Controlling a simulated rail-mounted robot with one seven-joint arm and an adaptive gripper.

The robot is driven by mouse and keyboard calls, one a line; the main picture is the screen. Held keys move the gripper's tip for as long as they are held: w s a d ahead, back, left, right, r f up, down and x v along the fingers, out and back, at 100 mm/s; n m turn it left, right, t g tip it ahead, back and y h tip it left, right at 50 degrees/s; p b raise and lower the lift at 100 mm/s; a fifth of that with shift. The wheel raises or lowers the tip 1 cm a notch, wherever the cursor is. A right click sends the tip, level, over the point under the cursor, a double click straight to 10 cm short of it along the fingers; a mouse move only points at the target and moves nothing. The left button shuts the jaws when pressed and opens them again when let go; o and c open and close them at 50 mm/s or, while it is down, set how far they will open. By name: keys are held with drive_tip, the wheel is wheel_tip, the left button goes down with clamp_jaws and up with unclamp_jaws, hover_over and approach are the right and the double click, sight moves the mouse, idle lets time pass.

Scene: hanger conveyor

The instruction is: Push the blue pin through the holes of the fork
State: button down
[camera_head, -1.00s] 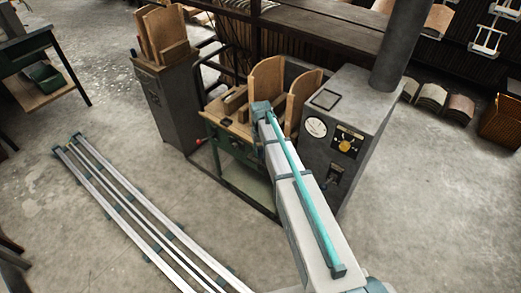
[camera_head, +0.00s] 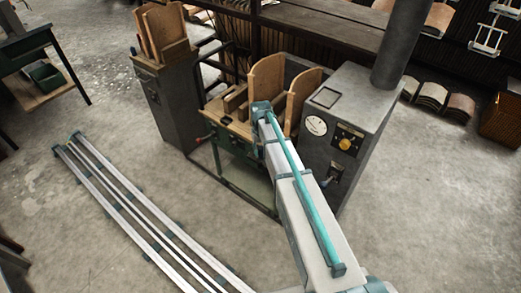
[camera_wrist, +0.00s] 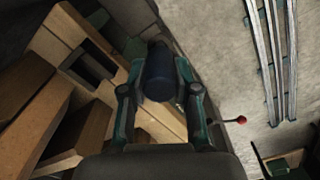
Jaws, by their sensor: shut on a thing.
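The blue pin (camera_wrist: 160,72) shows in the wrist view as a dark blue cylinder, seen nearly end-on. My gripper (camera_wrist: 160,88) is shut on it, with one finger on each side. A wooden surface with a dark slot lies beyond them. In the head view my arm reaches over the green-framed bench, and it hides my gripper and the pin. I cannot make out the fork or its holes in either view.
The bench (camera_head: 236,128) carries upright curved wooden panels (camera_head: 266,82). A grey cabinet with a gauge (camera_head: 345,125) stands right of it, and another grey cabinet (camera_head: 172,105) stands left. A red-knobbed lever (camera_wrist: 240,120) sticks out beside the bench. Rails (camera_head: 135,215) lie on the open floor.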

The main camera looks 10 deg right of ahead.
drive_tip(key=shift+f+b, duration=0.55)
drive_tip(key=shift+f, duration=0.65)
idle(0.8)
drive_tip(key=c, duration=1.1)
unclamp_jaws()
drive_tip(key=o, duration=0.6)
drive_tip(key=shift+c, duration=0.2)
drive_tip(key=shift+r, duration=0.1)
wheel_tip(320, 180, up, 12)
drive_tip(key=shift+f, duration=0.1)
